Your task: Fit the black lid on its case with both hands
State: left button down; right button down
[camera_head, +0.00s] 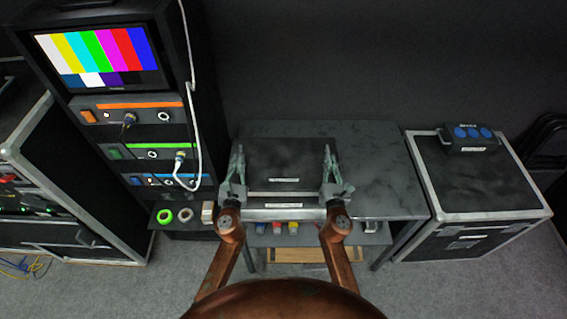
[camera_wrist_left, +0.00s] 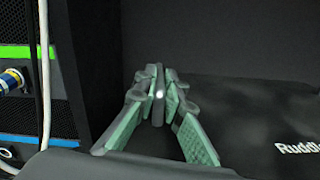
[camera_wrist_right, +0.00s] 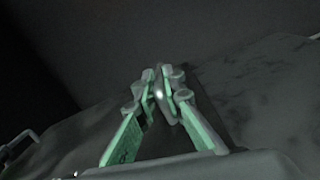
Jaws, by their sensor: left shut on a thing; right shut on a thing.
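The black lid (camera_head: 285,160), a flat dark panel with a white label near its front edge, is in the middle of the head view. It also shows in the left wrist view (camera_wrist_left: 265,125), with part of its label. The case (camera_head: 285,214) shows as a silver-edged front with its own label, just below the lid's front edge. I cannot tell whether the lid touches it. My left gripper (camera_head: 239,153) is shut on the lid's left side. My right gripper (camera_head: 328,153) is shut on its right side. The fingers hide the gripped edges.
A grey marbled table (camera_head: 380,185) has free room to the right. An equipment rack (camera_head: 150,130) with a hanging white cable stands close on the left. Green and white tape rolls (camera_head: 165,216) lie near it. A flight case (camera_head: 475,185) with a blue-socketed box (camera_head: 470,137) stands right.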

pick_arm(q)
jog(key=shift+d+r, duration=0.15)
pick_arm(e)
jog(key=shift+d+r, duration=0.1)
jog(key=shift+r, duration=0.1)
